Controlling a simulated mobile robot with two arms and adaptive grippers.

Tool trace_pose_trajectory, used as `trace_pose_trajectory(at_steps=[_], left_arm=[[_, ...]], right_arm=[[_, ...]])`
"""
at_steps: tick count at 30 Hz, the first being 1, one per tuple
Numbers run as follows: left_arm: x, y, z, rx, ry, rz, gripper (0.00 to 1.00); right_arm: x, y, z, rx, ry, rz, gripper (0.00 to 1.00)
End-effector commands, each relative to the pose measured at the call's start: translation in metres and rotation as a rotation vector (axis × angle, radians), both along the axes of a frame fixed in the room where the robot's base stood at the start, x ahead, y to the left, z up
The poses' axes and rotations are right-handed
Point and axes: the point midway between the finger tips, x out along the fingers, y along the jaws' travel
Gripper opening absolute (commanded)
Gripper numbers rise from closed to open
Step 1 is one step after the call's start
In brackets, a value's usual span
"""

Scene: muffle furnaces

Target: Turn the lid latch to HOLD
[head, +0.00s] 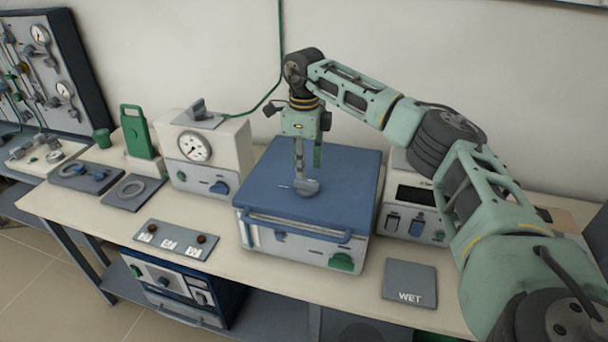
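A low white furnace box with a blue lid (345,190) stands at the middle of the bench. A grey latch (306,188) with a rounded base sits on top of the lid. My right gripper (308,162) points straight down over the lid, with its fingers at the latch's upper part. The fingers partly hide the latch, and I cannot tell whether they grip it. No HOLD marking is readable, so the latch's setting is unclear. My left gripper is not in view.
A gauge unit (215,150) stands left of the furnace, and a white switch unit (412,205) is behind my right arm. A grey WET pad (410,283) lies front right. A label plate (176,241) lies front left. The lid has a front handle bar (295,228).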

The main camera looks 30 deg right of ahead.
Motion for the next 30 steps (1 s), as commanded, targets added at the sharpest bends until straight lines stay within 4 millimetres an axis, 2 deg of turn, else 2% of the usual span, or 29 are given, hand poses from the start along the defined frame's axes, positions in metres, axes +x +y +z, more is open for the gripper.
trace_pose_trajectory(at_steps=[1, 6, 12, 30], left_arm=[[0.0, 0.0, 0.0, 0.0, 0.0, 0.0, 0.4], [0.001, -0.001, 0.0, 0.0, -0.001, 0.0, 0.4], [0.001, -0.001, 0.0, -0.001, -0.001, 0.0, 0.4], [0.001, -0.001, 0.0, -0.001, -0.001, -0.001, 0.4]], right_arm=[[0.001, 0.0, 0.013, 0.0, -0.005, 0.0, 0.3], [0.001, 0.0, 0.047, 0.0, -0.004, 0.0, 0.3], [0.0, 0.0, 0.07, 0.001, -0.001, 0.001, 0.3], [0.0, 0.0, 0.074, 0.0, 0.0, 0.001, 0.3]])
